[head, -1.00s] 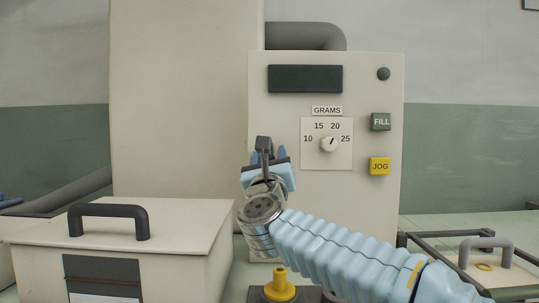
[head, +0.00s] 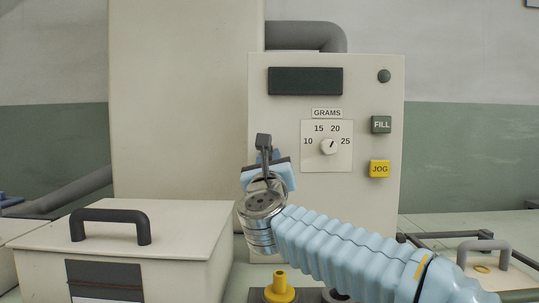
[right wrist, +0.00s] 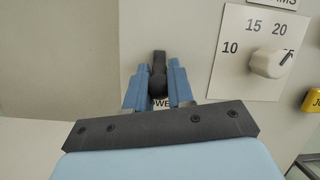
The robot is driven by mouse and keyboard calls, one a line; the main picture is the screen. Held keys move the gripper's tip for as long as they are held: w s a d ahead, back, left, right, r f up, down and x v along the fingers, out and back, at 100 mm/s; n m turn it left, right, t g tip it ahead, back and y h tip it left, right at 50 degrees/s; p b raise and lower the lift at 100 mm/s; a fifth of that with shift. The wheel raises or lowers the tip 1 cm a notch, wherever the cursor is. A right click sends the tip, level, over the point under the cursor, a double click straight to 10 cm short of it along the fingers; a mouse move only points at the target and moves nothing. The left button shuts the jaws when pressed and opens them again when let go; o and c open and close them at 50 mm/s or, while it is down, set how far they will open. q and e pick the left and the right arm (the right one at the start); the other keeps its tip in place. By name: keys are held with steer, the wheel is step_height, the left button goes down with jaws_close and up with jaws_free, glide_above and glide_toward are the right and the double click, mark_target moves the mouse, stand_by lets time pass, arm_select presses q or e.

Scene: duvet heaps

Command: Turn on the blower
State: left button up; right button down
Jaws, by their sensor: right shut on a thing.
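My left gripper is out of view.
A lidded box (head: 190,222) stands at left. A yellow part (head: 280,289) stands below my arm.

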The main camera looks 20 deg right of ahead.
mark_target(270, 154)
step_height(270, 154, up, 2)
steer(key=g+y+p, duration=0.1)
steer(key=g+p, duration=0.2)
steer(key=p, duration=0.3)
steer(key=shift+s, duration=0.15)
steer(key=shift+g+p, duration=0.4)
steer(key=shift+r+g+y, duration=0.15)
steer(key=shift+g+y, duration=0.25)
steer(key=shift+g, duration=0.4)
steer(key=shift+r+g+y, duration=0.25)
steer(key=shift+g, duration=0.6)
steer(key=shift+r+g+y, duration=0.2)
steer(key=shift+g+y, duration=0.05)
steer(key=shift+g, duration=0.6)
steer(key=c, duration=1)
jaws_free()
